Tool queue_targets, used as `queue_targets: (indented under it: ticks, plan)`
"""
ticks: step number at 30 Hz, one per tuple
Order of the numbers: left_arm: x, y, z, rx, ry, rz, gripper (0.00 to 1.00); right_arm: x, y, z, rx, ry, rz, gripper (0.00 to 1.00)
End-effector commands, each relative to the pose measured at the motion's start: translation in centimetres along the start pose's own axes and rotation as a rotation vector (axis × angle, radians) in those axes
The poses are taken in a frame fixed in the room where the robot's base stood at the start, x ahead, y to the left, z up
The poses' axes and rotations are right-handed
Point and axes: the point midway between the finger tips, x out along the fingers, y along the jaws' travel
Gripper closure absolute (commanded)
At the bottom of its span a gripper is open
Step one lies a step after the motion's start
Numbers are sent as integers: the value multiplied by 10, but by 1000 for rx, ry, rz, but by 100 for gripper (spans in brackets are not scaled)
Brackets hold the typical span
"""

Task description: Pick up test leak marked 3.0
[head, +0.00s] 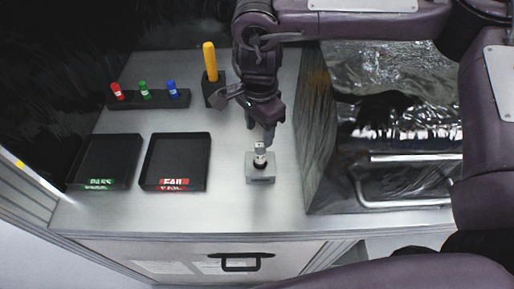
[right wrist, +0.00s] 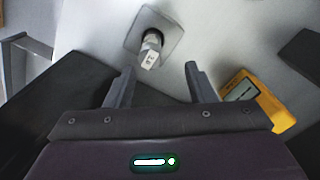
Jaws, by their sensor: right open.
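A small metal test leak (head: 260,155) with a pale tag stands upright in a grey square block (head: 260,180) on the bench. In the right wrist view the test leak (right wrist: 150,50) sits on its block (right wrist: 172,28), ahead of the fingertips. Its tag carries a dark marking too small to read surely. My right gripper (head: 262,134) is open and empty, just behind and above the test leak. In the right wrist view its fingers (right wrist: 160,70) are spread apart, with the leak beyond the gap. My left gripper is out of view.
A rack (head: 150,99) holds red, green and blue pieces. A yellow device (head: 210,62) stands in a dark holder behind my gripper. PASS (head: 107,139) and FAIL (head: 180,138) trays lie at left. A large reflective housing (head: 385,100) stands at right.

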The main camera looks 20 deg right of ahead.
Motion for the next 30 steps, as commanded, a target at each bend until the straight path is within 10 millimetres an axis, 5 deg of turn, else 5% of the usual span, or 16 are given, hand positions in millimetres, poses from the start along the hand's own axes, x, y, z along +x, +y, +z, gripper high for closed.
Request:
queue_targets:
  ticks: [9,15,23,30]
  plan:
    - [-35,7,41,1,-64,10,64,32,7,2,0,0,5,50]
    - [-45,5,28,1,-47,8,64,59,7,2,1,0,2,50]
    - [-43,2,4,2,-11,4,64,64,6,2,0,0,-1,50]
    - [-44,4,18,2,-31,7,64,64,6,2,0,0,-1,79]
